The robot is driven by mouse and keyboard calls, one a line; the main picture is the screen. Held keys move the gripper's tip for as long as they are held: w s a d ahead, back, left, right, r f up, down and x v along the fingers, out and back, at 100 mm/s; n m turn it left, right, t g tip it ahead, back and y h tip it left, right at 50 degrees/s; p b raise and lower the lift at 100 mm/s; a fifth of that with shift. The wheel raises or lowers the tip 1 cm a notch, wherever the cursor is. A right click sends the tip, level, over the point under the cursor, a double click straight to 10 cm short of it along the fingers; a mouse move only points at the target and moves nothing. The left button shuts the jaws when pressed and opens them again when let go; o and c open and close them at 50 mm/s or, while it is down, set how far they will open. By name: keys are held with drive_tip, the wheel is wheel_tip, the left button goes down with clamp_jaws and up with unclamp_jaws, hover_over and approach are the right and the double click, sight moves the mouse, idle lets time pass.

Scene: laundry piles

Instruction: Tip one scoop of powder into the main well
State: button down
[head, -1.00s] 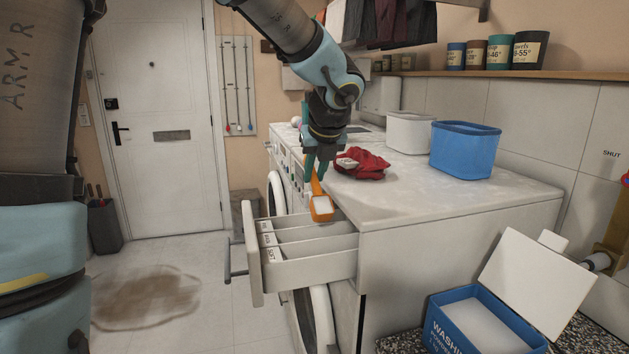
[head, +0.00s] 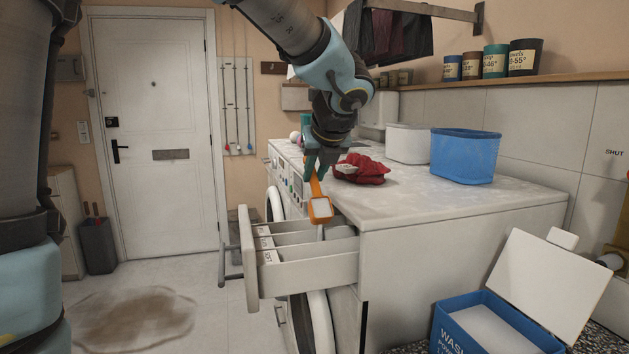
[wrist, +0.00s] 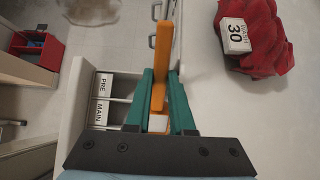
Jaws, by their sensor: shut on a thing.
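My gripper (head: 316,172) is shut on the handle of an orange scoop (head: 314,189), which also shows between the teal fingers in the wrist view (wrist: 159,60). White powder (head: 320,207) shows in the scoop's bowl. The bowl hangs above the rear part of the open detergent drawer (head: 310,276), apart from its floor as far as I can tell. In the wrist view, the drawer's labels read PRE (wrist: 104,80) and MAIN (wrist: 100,112). The scoop is beside the MAIN label's row, but my gripper hides part of the wells. Whether powder lies in them I cannot tell.
A red cloth (head: 360,170) with a tag lies on the white machine top (head: 440,200), near my gripper. A blue tub (head: 465,157) and a white tub (head: 408,143) stand behind. An open washing powder box (head: 490,325) is at the front right.

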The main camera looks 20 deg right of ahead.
drive_tip(key=shift+s+a+r+t+h+b, duration=0.15)
drive_tip(key=shift+s+t+b, duration=0.85)
drive_tip(key=shift+b, duration=2.55)
drive_tip(key=shift+s+a+r+t+h+b, duration=0.15)
drive_tip(key=shift+s+t+b, duration=0.85)
drive_tip(key=shift+b, duration=2.55)
drive_tip(key=shift+s+r+t+b, duration=0.2)
drive_tip(key=shift+t+b, duration=0.5)
drive_tip(key=shift+b, duration=1.05)
drive_tip(key=shift+s+r+t+b, duration=0.1)
drive_tip(key=shift+s+t+b, duration=0.45)
drive_tip(key=shift+b, duration=1.2)
drive_tip(key=shift+s+r+t+b, duration=0.1)
drive_tip(key=shift+t+b, duration=0.75)
drive_tip(key=shift+b, duration=0.9)
drive_tip(key=shift+r, duration=0.15)
